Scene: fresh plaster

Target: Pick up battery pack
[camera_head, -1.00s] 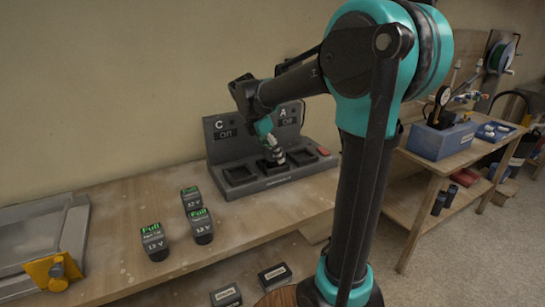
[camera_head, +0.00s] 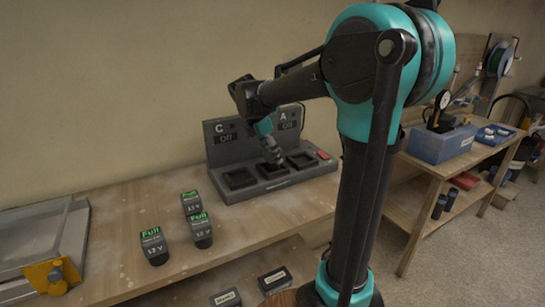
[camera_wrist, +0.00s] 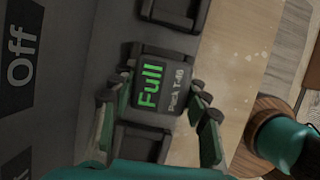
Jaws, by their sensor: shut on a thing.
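A dark battery pack (camera_wrist: 162,88) with a lit green "Full" and the label "Pack T-46" is between the fingers of my gripper (camera_wrist: 158,108) in the wrist view. The fingers are shut on its two sides. In the head view my gripper (camera_head: 270,149) is at the middle bay of the dark charging station (camera_head: 228,152) at the back of the bench. Whether the pack rests in the bay or is just above it cannot be told. The station's other two bays look empty, and its panels C and A read "Off".
Three more packs showing "Full" stand on the wooden bench (camera_head: 122,228), such as the front one (camera_head: 154,250). Two dark packs lie on a lower shelf. A tray with a yellow clamp (camera_head: 50,275) is at left; a blue bin (camera_head: 442,145) is on the right-hand table.

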